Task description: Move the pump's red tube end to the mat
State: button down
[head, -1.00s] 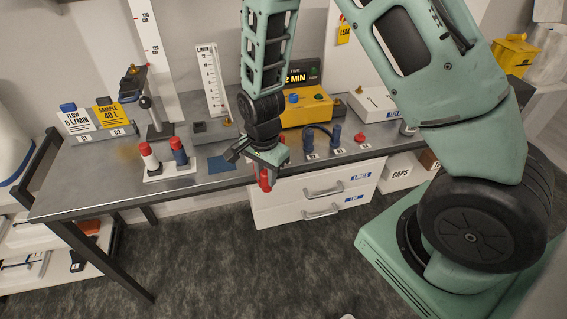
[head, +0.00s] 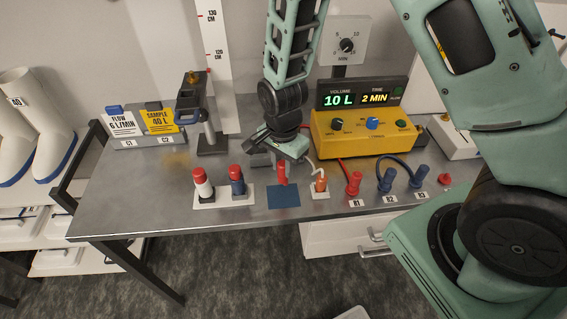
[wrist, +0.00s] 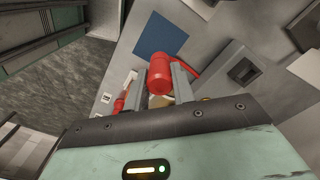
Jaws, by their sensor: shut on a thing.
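My gripper (head: 283,163) is shut on a red cylinder-shaped tube end (head: 282,173). In the wrist view the red tube end (wrist: 160,74) sits between the two fingers, with a thin red piece running off to the right. The blue mat (head: 284,196) lies on the bench just below and in front of it. I cannot tell whether the tube end touches the mat. The yellow pump (head: 350,140) stands at the back right. A red plug (head: 353,184) with a red tube leading toward the pump stands at label R1.
An orange-topped piece (head: 320,182) with a pale tube stands close right of the mat. Blue plugs stand at R2 (head: 386,180) and R3 (head: 420,177). Left of the mat, a white stand (head: 222,199) holds two red-capped pieces. The bench's front left is clear.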

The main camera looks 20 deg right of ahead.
jog(key=shift+f+b, duration=2.65)
jog(key=shift+f, duration=0.8)
jog(key=shift+f, duration=0.3)
jog(key=c, duration=1.1)
grip_release()
jog(key=shift+r, duration=0.1)
notch_tip(320, 180, up, 17)
jog(key=shift+r+b, duration=0.15)
jog(key=shift+b, duration=1.05)
